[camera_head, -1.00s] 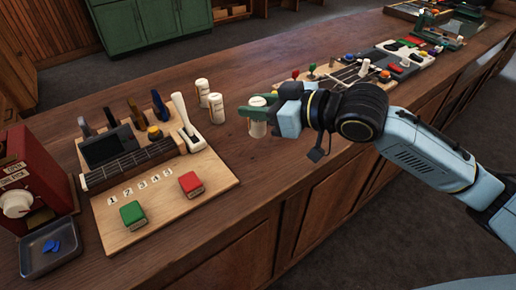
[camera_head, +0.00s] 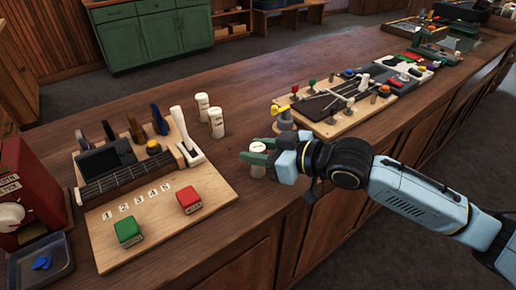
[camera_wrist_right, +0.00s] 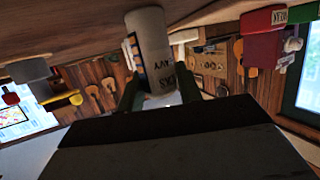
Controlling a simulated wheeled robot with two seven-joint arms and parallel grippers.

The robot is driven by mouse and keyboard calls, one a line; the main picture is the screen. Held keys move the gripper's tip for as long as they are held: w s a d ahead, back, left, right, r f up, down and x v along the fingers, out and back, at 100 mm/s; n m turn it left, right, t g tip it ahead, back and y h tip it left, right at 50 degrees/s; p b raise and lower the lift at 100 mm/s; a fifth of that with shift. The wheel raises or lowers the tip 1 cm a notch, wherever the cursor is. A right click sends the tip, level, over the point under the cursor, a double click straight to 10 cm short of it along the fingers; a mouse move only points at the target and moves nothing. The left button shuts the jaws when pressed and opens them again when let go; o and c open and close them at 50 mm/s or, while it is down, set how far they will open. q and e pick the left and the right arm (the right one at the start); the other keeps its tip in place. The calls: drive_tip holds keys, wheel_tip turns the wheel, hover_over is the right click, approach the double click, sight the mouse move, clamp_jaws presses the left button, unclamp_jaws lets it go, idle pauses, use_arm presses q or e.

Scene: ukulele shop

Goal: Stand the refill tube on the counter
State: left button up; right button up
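My right gripper (camera_head: 258,152) has its green fingers on both sides of a white refill tube (camera_head: 257,170) with a pale cap. The tube looks upright, near the counter's front edge and right of the wooden board. In the right wrist view the tube (camera_wrist_right: 152,48) shows dark lettering and sits between the two fingers, its far end towards the counter. I cannot tell whether its base touches the counter (camera_head: 235,205). Two similar white tubes stand behind the board, a rear one (camera_head: 202,106) and a nearer one (camera_head: 216,123). My left gripper is not in view.
The wooden board (camera_head: 160,232) carries a fretboard, a green block (camera_head: 128,232) and a red block (camera_head: 190,200). A red machine (camera_head: 28,180) and a dark tray (camera_head: 40,262) are at the left. A yellow-topped peg (camera_head: 283,118) and another board (camera_head: 340,122) stand behind my gripper.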

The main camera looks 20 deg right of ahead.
drive_tip(key=o, duration=0.3)
drive_tip(key=shift+r, duration=0.1)
drive_tip(key=shift+d+r, duration=0.1)
drive_tip(key=shift+p+v, duration=0.3)
drive_tip(key=shift+v, duration=5.6)
drive_tip(key=shift+s, duration=0.1)
